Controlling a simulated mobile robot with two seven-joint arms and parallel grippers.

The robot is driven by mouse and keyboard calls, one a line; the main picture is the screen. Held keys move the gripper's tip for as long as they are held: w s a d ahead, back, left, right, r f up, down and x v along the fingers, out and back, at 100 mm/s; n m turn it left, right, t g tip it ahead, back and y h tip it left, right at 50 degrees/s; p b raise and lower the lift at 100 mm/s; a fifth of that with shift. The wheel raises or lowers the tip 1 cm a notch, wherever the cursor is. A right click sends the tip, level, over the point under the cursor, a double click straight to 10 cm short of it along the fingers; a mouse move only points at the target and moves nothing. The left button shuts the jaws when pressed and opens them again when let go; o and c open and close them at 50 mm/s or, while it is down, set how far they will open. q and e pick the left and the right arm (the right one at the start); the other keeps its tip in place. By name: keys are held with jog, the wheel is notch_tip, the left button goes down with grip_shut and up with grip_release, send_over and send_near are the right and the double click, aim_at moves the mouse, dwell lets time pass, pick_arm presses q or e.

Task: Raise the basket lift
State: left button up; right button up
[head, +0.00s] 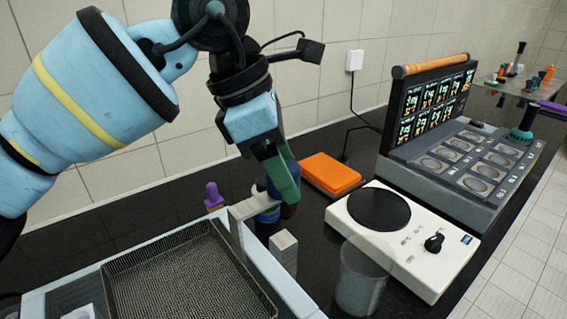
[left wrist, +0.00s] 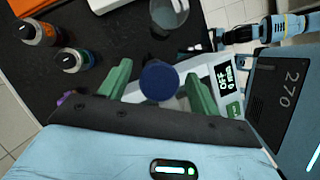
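The mesh basket (head: 185,275) sits inside the light blue bath housing (head: 285,283) at the lower left of the head view. A pale bracket (head: 238,222) rises at its far right edge. In the left wrist view a round dark blue knob (left wrist: 160,81) lies between the two green fingers of my left gripper (left wrist: 160,88). The fingers are apart, with a visible gap on both sides of the knob. In the head view my left gripper (head: 284,185) points down beside the bracket and hides part of that area. A small display (left wrist: 226,78) reads OFF, 0 min.
A glass beaker (head: 360,282) and a white hotplate (head: 420,250) stand to the right of my left gripper. An orange item (head: 330,172) lies behind. Two bottles (left wrist: 38,31) (left wrist: 75,62) stand close by. An arm end, probably my right one (left wrist: 262,31), shows in the left wrist view.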

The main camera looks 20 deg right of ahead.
pick_arm(q)
jog(key=v, duration=0.7)
jog(key=shift+r, duration=0.35)
jog(key=shift+a, duration=0.1)
